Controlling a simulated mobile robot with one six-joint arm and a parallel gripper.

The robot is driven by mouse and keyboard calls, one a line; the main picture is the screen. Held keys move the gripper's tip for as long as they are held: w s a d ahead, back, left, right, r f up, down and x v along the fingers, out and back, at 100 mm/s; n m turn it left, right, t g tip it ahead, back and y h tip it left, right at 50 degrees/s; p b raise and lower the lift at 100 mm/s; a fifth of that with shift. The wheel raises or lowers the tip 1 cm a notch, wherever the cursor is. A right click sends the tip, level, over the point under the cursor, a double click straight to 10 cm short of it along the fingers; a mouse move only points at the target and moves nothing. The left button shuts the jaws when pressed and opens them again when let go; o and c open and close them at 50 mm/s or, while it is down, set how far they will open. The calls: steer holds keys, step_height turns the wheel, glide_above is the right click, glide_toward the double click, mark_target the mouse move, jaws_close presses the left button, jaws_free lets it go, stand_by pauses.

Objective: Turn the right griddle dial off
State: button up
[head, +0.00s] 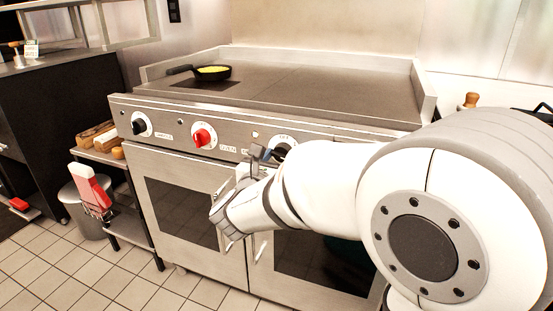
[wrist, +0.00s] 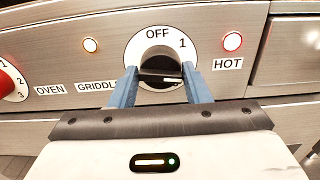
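The right griddle dial (wrist: 160,67) is a black knob on a white round plate marked OFF at the top and 1 at the upper right. A white mark on the knob lies roughly level, on its right half. My gripper (wrist: 160,76) has its two blue fingers on either side of this knob, close to its ends; I cannot tell whether they touch it. In the head view my gripper (head: 264,153) is at the dial, and my arm and wrist partly cover the dial's plate (head: 284,141).
A red light (wrist: 233,41) glows above the HOT label (wrist: 228,64). A red oven dial (head: 203,138) and a black dial (head: 140,125) sit further left. A pan (head: 212,73) stands on the cooktop (head: 310,88).

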steer(key=c, duration=0.4)
steer(key=shift+a, duration=0.1)
steer(key=shift+c, duration=0.5)
steer(key=shift+n+b, duration=0.3)
steer(key=shift+n, duration=0.1)
steer(key=n+b, duration=0.1)
steer(key=n, duration=0.7)
steer(key=shift+r, duration=0.1)
steer(key=n+p, duration=0.1)
steer(key=n, duration=0.5)
steer(key=shift+r+p, duration=0.1)
steer(key=shift+p, duration=0.3)
steer(key=n+p, duration=0.2)
steer(key=n, duration=0.3)
steer(key=shift+p, duration=0.35)
